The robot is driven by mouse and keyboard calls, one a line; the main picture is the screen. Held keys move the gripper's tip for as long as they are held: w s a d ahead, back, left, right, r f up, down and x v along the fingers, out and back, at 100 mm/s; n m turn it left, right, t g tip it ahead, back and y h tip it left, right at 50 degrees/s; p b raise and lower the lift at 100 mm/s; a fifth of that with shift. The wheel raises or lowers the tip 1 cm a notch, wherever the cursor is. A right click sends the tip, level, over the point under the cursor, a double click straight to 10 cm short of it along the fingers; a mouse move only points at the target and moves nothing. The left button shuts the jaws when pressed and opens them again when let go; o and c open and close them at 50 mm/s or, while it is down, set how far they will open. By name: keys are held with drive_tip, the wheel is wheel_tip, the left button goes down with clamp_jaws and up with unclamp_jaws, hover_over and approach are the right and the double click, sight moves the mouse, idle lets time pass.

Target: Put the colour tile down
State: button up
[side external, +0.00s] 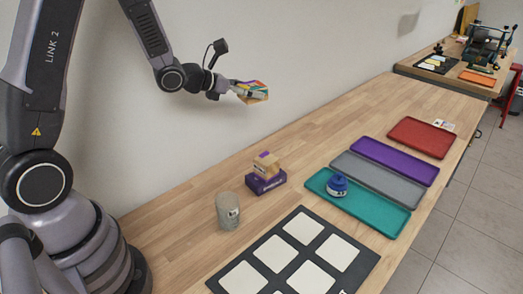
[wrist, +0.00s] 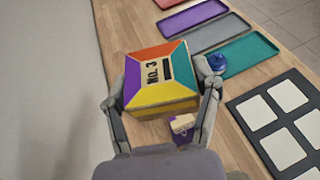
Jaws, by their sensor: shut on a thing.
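The colour tile (wrist: 160,80) is a thick block with orange, teal, yellow and purple parts on its face and the label "No. 3". My gripper (side external: 240,89) is shut on it, with one finger on each side in the wrist view. The tile also shows in the side view (side external: 254,92), held tilted and well above the wooden table, clear of everything. Beneath it in the wrist view, a small box on a purple box is partly hidden by my gripper.
Teal (side external: 385,214), grey (side external: 376,177), purple (side external: 395,160) and red (side external: 421,137) trays lie right; a blue object (side external: 337,185) sits on teal.

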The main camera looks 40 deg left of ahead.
drive_tip(key=r, duration=0.1)
drive_tip(key=s+d+r, duration=0.1)
drive_tip(key=shift+s+d+r, duration=0.1)
drive_tip(key=shift+s+r, duration=0.1)
drive_tip(key=shift+r, duration=0.1)
drive_tip(key=shift+s+d+m+h, duration=0.2)
drive_tip(key=shift+d+m+h, duration=0.1)
drive_tip(key=shift+d, duration=0.05)
drive_tip(key=s+d+f+m+g+h, duration=0.9)
drive_tip(key=s+d+f+m+g, duration=0.1)
drive_tip(key=s+d+m, duration=0.15)
drive_tip(key=s+a+f+m+g+y, duration=0.2)
drive_tip(key=s+f+m+g+y, duration=0.1)
drive_tip(key=s+m+g, duration=0.45)
drive_tip(key=s+a+f+m+g+y, duration=0.2)
drive_tip(key=s+a+f+m+g, duration=0.1)
drive_tip(key=s+m+g, duration=0.5)
drive_tip(key=s+a+m+y, duration=0.4)
drive_tip(key=a+m+y, duration=0.3)
drive_tip(key=a+y, duration=0.35)
drive_tip(key=m+t+y, duration=1.1)
drive_tip(key=m+t, duration=0.7)
drive_tip(key=m, duration=0.3)
hover_over(192, 208)
drive_tip(key=shift+g+h, duration=0.25)
wheel_tip(192, 208, down, 12)
drive_tip(key=shift+r, duration=0.1)
drive_tip(key=shift+f, duration=2.05)
